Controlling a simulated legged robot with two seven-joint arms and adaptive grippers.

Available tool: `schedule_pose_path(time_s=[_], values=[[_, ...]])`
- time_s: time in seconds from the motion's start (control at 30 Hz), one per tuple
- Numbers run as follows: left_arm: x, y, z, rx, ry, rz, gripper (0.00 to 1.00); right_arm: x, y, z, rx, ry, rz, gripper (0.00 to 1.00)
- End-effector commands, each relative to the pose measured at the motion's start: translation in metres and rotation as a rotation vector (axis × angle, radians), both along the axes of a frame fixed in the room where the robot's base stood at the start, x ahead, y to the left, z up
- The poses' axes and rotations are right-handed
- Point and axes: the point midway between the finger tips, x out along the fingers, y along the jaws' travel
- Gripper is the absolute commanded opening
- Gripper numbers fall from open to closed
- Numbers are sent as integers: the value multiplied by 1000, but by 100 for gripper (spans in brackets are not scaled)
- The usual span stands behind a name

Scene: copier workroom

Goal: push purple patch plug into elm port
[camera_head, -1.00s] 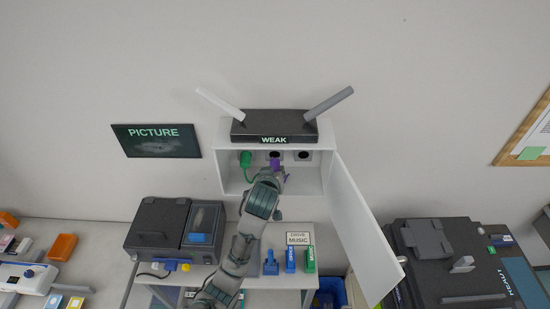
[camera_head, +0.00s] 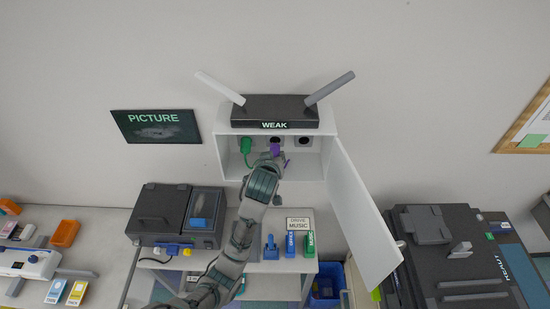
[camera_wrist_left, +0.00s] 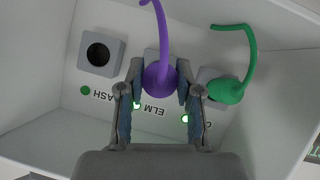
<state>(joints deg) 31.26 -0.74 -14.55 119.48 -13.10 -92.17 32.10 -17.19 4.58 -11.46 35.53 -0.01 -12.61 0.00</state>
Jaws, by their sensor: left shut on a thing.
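The purple plug (camera_wrist_left: 160,78) with its curved cord is between the fingers of my left gripper (camera_wrist_left: 160,95), which is shut on it. It covers most of the middle port, labelled ELM (camera_wrist_left: 153,110). In the head view the purple plug (camera_head: 275,150) is just below the visible dark top of the elm port (camera_head: 275,139). I cannot tell how deep it sits. The small light beside the ELM label (camera_wrist_left: 137,105) looks bright. My right gripper is not in view.
A green plug (camera_wrist_left: 227,90) with a cord covers the neighbouring port. The ash port (camera_wrist_left: 99,54) is empty. The wall box (camera_head: 226,160) has its white door (camera_head: 360,215) open to the right. The WEAK router (camera_head: 300,105) stands on top.

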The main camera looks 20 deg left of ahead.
Motion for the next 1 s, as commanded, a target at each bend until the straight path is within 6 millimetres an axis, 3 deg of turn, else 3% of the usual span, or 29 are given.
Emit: schedule_pose_path(time_s=[1.0], values=[[7, 2, 0, 0, -1, 0, 0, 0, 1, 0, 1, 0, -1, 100]])
